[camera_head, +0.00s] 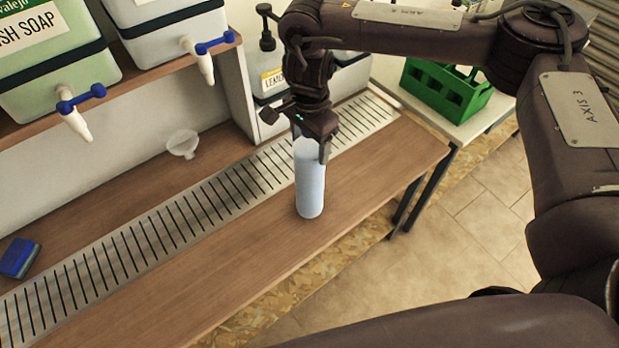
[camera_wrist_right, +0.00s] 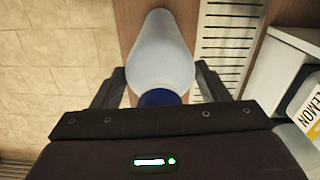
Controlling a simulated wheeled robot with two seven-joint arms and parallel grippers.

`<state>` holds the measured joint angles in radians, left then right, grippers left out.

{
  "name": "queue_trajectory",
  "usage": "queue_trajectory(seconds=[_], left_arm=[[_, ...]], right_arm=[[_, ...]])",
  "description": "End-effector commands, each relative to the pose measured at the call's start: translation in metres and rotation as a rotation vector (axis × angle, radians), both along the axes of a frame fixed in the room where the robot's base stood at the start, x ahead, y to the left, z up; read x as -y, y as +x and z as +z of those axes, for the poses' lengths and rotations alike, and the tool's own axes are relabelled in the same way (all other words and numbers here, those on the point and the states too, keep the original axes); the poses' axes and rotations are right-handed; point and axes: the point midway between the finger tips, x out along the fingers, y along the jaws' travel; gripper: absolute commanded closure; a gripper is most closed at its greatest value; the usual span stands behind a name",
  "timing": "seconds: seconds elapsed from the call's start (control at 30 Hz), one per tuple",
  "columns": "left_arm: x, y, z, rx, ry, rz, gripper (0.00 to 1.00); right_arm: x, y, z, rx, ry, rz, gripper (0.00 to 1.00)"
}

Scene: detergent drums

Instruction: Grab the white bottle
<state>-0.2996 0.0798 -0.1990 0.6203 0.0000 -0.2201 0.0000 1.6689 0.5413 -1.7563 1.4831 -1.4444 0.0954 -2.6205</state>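The white bottle (camera_head: 311,188) stands upright on the wooden counter, beside the front edge of the slotted drain strip. My right gripper (camera_head: 311,146) is over its top, with one finger on each side. In the right wrist view, the pale bottle body (camera_wrist_right: 160,52) and its blue cap lie between the two fingers of the right gripper (camera_wrist_right: 160,78). The fingers are very close to the bottle's sides; whether they press on it I cannot tell. The cap is hidden by the gripper in the head view. My left gripper is not in view.
The metal drain strip (camera_head: 185,215) runs along the counter. A pump bottle (camera_head: 268,75) labelled lemon stands behind my right gripper. Soap drums with blue taps (camera_head: 80,98) sit on a shelf at left. A funnel (camera_head: 183,144), a blue sponge (camera_head: 19,258) and a green crate (camera_head: 445,92) are also there.

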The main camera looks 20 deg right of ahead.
Motion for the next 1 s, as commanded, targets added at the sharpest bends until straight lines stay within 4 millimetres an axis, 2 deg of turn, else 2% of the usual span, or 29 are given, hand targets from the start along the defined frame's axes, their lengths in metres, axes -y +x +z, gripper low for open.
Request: queue_trajectory(seconds=[0.07,0.5,0.83,1.0], left_arm=[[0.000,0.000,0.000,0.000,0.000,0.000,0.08],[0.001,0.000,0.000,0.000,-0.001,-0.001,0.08],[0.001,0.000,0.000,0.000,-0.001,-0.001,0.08],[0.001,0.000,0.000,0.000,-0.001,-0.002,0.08]], right_arm=[[0.000,0.000,0.000,0.000,0.000,0.000,0.43],[0.000,0.000,0.000,0.000,0.000,0.000,1.00],[-0.001,0.001,0.004,0.005,0.002,0.000,1.00],[-0.001,0.002,0.014,0.007,0.002,0.001,1.00]])
